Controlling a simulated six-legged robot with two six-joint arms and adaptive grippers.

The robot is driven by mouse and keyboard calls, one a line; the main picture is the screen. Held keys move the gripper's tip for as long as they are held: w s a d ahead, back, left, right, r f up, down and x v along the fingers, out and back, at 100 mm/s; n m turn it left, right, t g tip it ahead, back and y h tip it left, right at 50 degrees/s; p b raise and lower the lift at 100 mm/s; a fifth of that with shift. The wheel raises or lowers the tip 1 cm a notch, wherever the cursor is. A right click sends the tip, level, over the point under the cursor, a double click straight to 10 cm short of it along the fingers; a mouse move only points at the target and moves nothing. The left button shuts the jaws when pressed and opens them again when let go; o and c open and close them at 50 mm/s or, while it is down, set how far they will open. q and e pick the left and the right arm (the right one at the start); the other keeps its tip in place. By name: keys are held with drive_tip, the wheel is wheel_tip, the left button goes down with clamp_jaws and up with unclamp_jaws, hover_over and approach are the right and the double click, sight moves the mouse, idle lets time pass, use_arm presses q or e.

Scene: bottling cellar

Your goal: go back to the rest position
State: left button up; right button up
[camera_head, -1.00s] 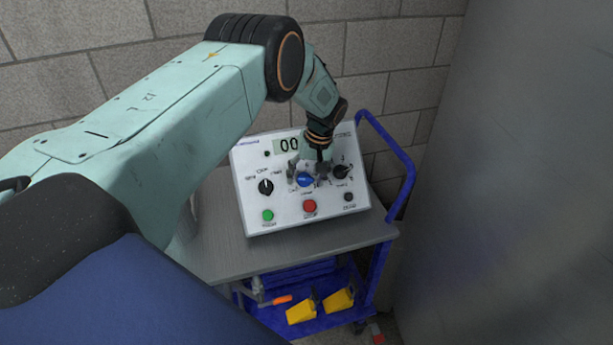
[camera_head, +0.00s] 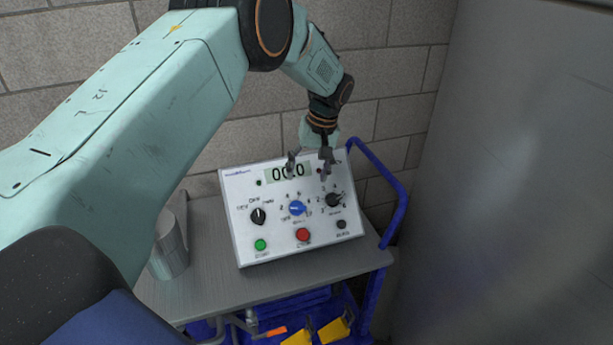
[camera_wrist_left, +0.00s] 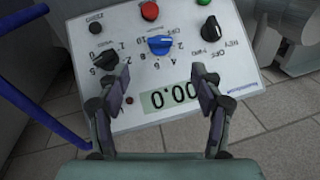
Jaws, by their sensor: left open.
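My left gripper (camera_head: 309,164) is open and empty above the upper edge of the control box (camera_head: 240,217). Its two fingers stand apart in front of the display (camera_head: 288,173), which reads 00.0. In the left wrist view the fingers (camera_wrist_left: 158,88) frame that display and the blue knob (camera_wrist_left: 160,44), with nothing between them. The box also has two black knobs, a green button (camera_head: 260,245), a red button (camera_head: 303,235) and a dark button. My right gripper is not in view.
The box stands on a grey cart top (camera_head: 205,285) with a blue handle (camera_head: 398,212). A metal cylinder (camera_head: 169,255) stands left of the box. Yellow items (camera_head: 333,330) lie on the lower shelf. A block wall (camera_head: 60,60) is behind, and a large grey metal surface (camera_head: 510,190) rises at right.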

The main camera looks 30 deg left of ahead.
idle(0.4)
use_arm(q)
drive_tip(key=s+d+f+m+h, duration=0.15)
drive_tip(key=s+d+f, duration=0.35)
drive_tip(key=s+f, duration=0.5)
drive_tip(key=s+d+f+m+h, duration=0.1)
drive_tip(key=s+d+f+m, duration=0.25)
drive_tip(key=s+f, duration=0.6)
drive_tip(key=s+d+m, duration=0.2)
drive_tip(key=s+d, duration=0.1)
drive_tip(key=s, duration=1.9)
wheel_tip(320, 180, down, 18)
drive_tip(key=b, duration=1.9)
drive_tip(key=shift+f+t, duration=0.25)
drive_tip(key=shift+t, duration=0.05)
